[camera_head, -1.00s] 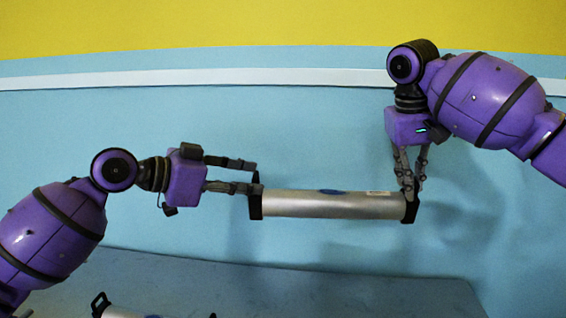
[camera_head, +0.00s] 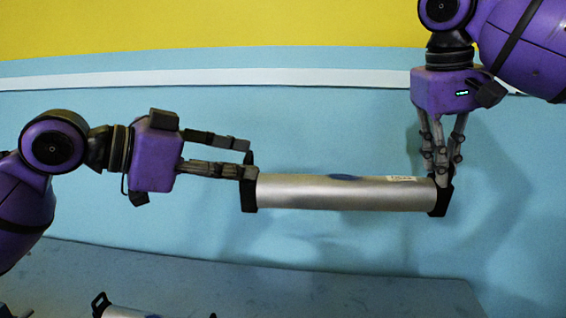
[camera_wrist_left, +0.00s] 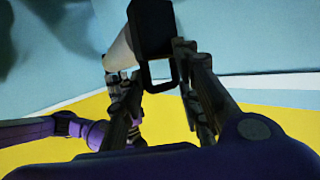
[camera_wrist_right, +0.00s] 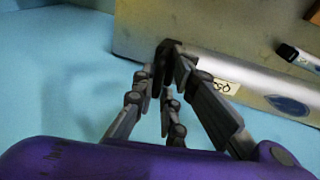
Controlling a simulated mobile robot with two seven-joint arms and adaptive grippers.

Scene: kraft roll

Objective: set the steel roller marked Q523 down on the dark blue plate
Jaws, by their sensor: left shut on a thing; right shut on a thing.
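A steel roller (camera_head: 340,195) with black end brackets hangs level, held at both ends above the grey table. It has a blue oval mark and a pale label (camera_head: 401,179). The label (camera_wrist_right: 220,85) in the right wrist view is only partly legible. My left gripper (camera_head: 247,158) is shut on its left end bracket, which also shows in the left wrist view (camera_wrist_left: 152,35). My right gripper (camera_head: 441,178) points down and is shut on its right end bracket. No dark blue plate can be made out in these views.
The grey table (camera_head: 300,280) lies below. Another roller (camera_head: 130,312) with a black handle is partly cut off at the bottom edge. In the right wrist view another black-ended roller (camera_wrist_right: 290,52) and a brown object (camera_wrist_right: 315,14) show at the right.

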